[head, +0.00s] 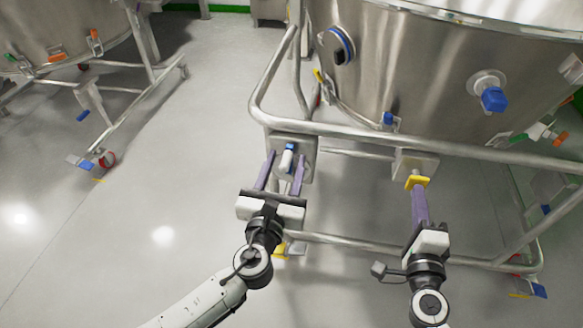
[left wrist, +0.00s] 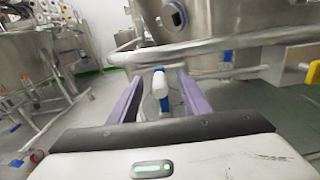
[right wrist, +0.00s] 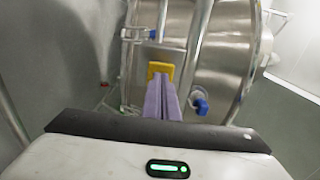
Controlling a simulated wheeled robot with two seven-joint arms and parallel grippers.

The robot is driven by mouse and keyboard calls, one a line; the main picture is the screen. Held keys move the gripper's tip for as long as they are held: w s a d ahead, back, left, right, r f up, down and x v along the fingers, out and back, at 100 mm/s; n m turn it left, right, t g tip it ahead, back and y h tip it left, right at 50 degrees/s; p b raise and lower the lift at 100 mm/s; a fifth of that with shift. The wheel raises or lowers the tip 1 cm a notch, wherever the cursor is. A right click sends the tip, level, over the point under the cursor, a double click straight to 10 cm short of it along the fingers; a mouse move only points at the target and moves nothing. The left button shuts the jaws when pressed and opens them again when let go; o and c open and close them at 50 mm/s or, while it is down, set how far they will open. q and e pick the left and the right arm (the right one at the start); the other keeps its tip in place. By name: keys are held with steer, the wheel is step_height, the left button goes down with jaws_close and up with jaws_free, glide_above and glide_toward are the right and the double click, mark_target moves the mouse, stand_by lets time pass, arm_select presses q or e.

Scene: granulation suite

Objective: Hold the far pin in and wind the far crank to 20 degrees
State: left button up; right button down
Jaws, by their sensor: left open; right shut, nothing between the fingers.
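The crank has a white grip (head: 287,160) with a blue part and sits on a steel plate (head: 304,144) at the vessel frame. My left gripper (head: 285,156) is open, its purple fingers on either side of the grip; contact is not clear. The grip also shows between the fingers in the left wrist view (left wrist: 160,83).
A lower rail (head: 350,243) crosses behind my wrists. Another vessel (head: 50,30) stands at the left, with clear floor between.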

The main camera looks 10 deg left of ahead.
arm_select(q)
steer(key=shift+c, duration=0.5)
jaws_close()
arm_select(e)
steer(key=w, duration=0.2)
steer(key=shift+w, duration=0.35)
